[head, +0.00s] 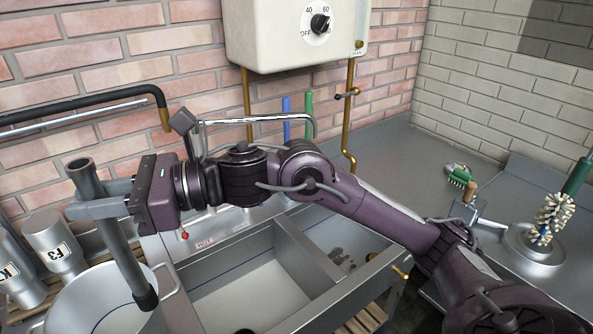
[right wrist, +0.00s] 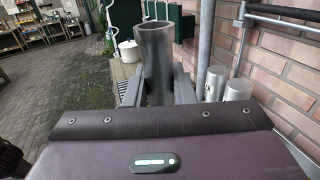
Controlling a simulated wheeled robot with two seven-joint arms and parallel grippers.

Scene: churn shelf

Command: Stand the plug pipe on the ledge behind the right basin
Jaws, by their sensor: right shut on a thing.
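The plug pipe (head: 121,250) is a grey tube with a darker lower end. My right gripper (head: 92,203) is shut around its upper part and holds it slightly tilted at the far left. In the right wrist view the pipe (right wrist: 154,55) stands between the two fingers (right wrist: 156,85), its open top towards the camera. The steel sink has a left basin (head: 250,290) and a right basin (head: 345,240) with dark specks. The ledge (head: 228,228) runs behind the basins; my right arm hides much of it behind the right basin. My left gripper is out of view.
A pail (head: 62,305) sits below the pipe, beside metal canisters (head: 52,240). A faucet spout (head: 260,120) and blue and green upright items (head: 286,112) stand behind my arm. A white heater (head: 295,30) hangs above. Brushes (head: 555,215) stand on the right counter.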

